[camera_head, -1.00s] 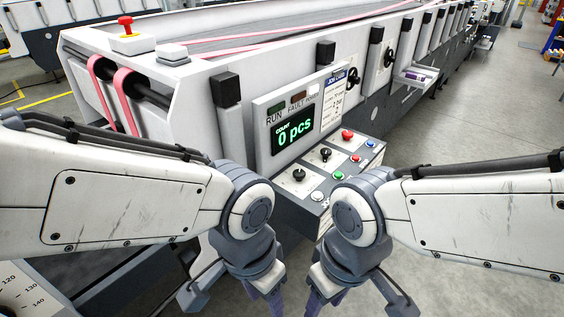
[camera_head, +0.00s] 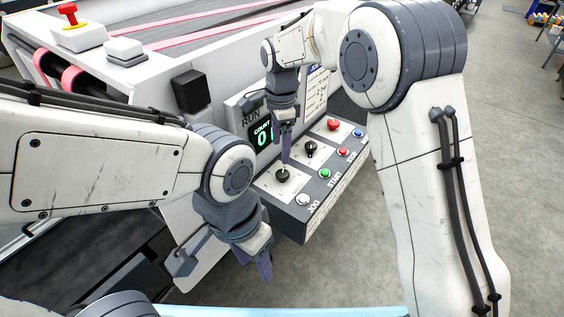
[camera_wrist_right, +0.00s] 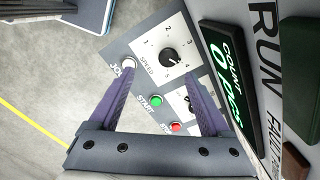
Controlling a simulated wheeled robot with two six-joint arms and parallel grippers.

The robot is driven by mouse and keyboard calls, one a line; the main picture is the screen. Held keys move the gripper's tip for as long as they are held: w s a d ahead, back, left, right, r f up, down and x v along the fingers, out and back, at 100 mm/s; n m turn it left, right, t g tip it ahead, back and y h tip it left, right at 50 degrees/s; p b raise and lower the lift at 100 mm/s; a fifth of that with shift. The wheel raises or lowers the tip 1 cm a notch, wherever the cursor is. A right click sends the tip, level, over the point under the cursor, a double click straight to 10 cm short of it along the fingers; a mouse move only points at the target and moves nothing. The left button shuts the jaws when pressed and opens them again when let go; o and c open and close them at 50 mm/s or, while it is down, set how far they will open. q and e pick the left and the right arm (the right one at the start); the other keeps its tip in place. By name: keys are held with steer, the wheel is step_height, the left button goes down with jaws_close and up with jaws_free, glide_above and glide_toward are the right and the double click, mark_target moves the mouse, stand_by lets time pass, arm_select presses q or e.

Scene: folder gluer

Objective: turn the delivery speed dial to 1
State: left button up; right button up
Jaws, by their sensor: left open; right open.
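The speed dial is a black round knob (camera_head: 283,175) at the near left end of the slanted control panel (camera_head: 310,212). In the right wrist view the dial (camera_wrist_right: 171,57) sits on a white plate with numbers around it and the word SPEED. I cannot tell for sure which number its pointer faces. My right gripper (camera_head: 287,157) is just above the dial, pointing down. In its wrist view the open fingers (camera_wrist_right: 160,55) stand either side of the dial, with nothing between them. My left gripper (camera_head: 264,270) hangs low in front of the machine, apart from the panel.
A second black knob (camera_head: 311,149), a red mushroom button (camera_head: 333,125), a white JOG button (camera_head: 303,200), a green START button (camera_head: 325,174) and a red button (camera_head: 343,152) lie close by. The count display (camera_head: 262,136) stands behind, partly hidden by my right arm.

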mark_target(282, 173)
steer(key=shift+m, duration=0.9)
steer(key=f+p, duration=0.1)
steer(key=f, duration=0.2)
steer(key=w+f+p, duration=0.1)
steer(key=f, duration=0.2)
steer(key=w+f+p, duration=0.1)
steer(key=f, duration=0.2)
steer(key=shift+d+f, duration=0.25)
steer(key=shift+f, duration=0.9)
jaws_close()
